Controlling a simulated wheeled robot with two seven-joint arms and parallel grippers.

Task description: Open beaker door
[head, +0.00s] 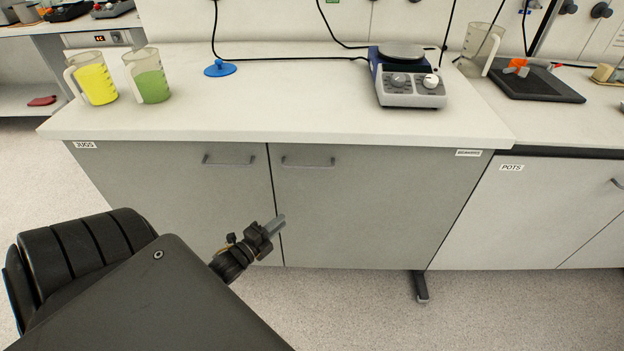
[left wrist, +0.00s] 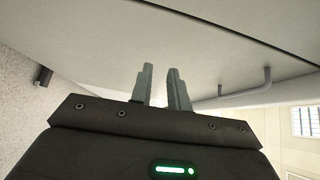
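The beaker door (head: 365,205) is the grey right-hand cabinet door under the bench, with a "BEAKERS" label (head: 468,153) at its upper right. It is shut, flush with the door beside it. Its dark bar handle (head: 307,163) is near its upper left; it also shows in the left wrist view (left wrist: 247,90), to the right of the fingers. My left gripper (head: 279,222) is below this handle, in front of the seam between the doors, apart from the handle. In the left wrist view its fingers (left wrist: 160,72) stand a little apart with nothing between them. My right gripper is not in view.
The jugs door (head: 175,190) with its own handle (head: 229,161) is to the left. Two jugs with yellow (head: 95,82) and green liquid (head: 152,84) and a hotplate (head: 407,80) stand on the bench. A dark foot (head: 421,287) stands below the cabinet; the floor in front is clear.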

